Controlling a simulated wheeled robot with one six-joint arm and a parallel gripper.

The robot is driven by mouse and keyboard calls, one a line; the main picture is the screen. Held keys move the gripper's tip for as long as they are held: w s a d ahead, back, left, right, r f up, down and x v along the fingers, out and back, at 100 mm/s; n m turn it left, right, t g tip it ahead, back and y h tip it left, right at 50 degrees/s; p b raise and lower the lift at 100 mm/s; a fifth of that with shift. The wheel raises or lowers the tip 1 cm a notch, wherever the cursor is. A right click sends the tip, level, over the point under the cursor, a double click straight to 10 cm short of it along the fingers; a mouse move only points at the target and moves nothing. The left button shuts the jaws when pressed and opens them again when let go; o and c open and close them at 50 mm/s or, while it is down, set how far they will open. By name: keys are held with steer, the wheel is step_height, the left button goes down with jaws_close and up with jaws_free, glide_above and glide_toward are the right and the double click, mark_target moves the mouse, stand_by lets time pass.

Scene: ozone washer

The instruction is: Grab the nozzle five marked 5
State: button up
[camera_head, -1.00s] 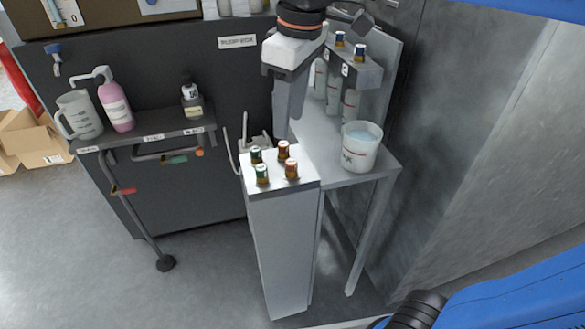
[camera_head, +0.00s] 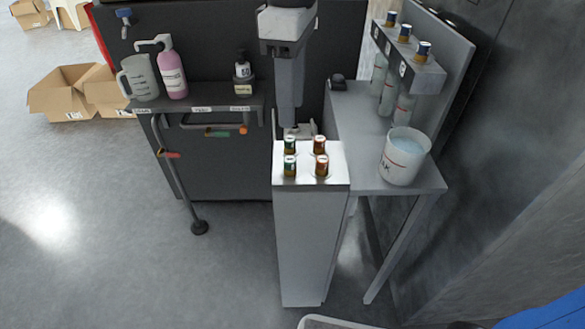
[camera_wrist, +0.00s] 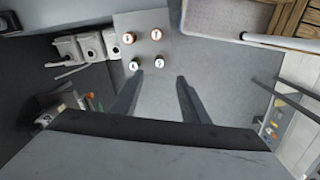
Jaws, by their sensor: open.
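Four small capped nozzles stand upright on the top of a narrow grey stand (camera_head: 308,228). Two are green, at the left of its top in the head view, and two are orange-red at the right. In the wrist view, a green nozzle (camera_wrist: 159,62) carries a small mark that looks like 5; it appears to be the near green one (camera_head: 290,166) in the head view. The green nozzle beside it (camera_wrist: 134,64) looks marked 4. My gripper (camera_wrist: 158,78) is open and empty, its fingers pointing down. In the head view my gripper (camera_head: 289,122) hangs above the stand's far edge.
A white bucket (camera_head: 402,165) stands on the grey bench right of the stand, below a rack (camera_head: 410,62) of more nozzles. Floor at front left is clear.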

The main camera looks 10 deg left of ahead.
glide_above(289, 159)
steer(key=f, duration=0.7)
steer(key=shift+d+f, duration=0.15)
steer(key=shift+d, duration=0.1)
steer(key=shift+a+f, duration=0.15)
steer(key=shift+f, duration=1.2)
steer(key=shift+a+f, duration=0.15)
steer(key=shift+f, duration=1.15)
jaws_close()
